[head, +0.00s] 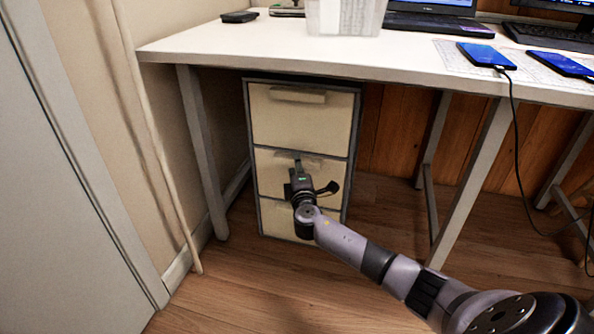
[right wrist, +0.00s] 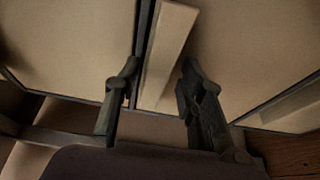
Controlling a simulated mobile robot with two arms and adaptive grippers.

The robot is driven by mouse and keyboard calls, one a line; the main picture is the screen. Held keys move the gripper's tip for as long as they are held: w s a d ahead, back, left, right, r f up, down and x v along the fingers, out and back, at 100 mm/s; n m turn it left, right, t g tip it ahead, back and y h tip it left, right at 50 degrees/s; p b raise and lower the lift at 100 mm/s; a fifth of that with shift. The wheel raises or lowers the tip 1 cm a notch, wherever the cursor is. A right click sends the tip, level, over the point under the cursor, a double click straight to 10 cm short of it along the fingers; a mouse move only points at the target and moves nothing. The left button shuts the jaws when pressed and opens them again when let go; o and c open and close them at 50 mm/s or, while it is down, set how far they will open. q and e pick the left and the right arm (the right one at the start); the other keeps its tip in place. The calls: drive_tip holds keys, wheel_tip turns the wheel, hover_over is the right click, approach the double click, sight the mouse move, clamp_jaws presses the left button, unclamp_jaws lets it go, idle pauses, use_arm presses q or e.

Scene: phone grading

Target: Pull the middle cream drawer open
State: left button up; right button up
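The cream drawer unit stands under the desk with three drawers stacked in a grey frame. The middle drawer (head: 269,172) looks flush with the others. Its handle (head: 324,165) is a cream bar along its upper edge, partly hidden behind my right gripper (head: 297,168). In the right wrist view the handle (right wrist: 168,50) runs up the picture between the two fingers of my right gripper (right wrist: 160,72). The fingers are open on either side of the handle, with a visible gap on the left finger's side. My left gripper is not in view.
The top drawer (head: 300,122) and bottom drawer (head: 280,218) look shut. The white desk (head: 220,45) overhangs the unit, with a leg (head: 203,150) on its left. A cable hangs at the right. Wooden floor (head: 250,285) in front is clear.

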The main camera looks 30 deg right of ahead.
drive_tip(key=shift+c, duration=0.2)
clamp_jaws()
idle(0.3)
drive_tip(key=shift+f, duration=0.1)
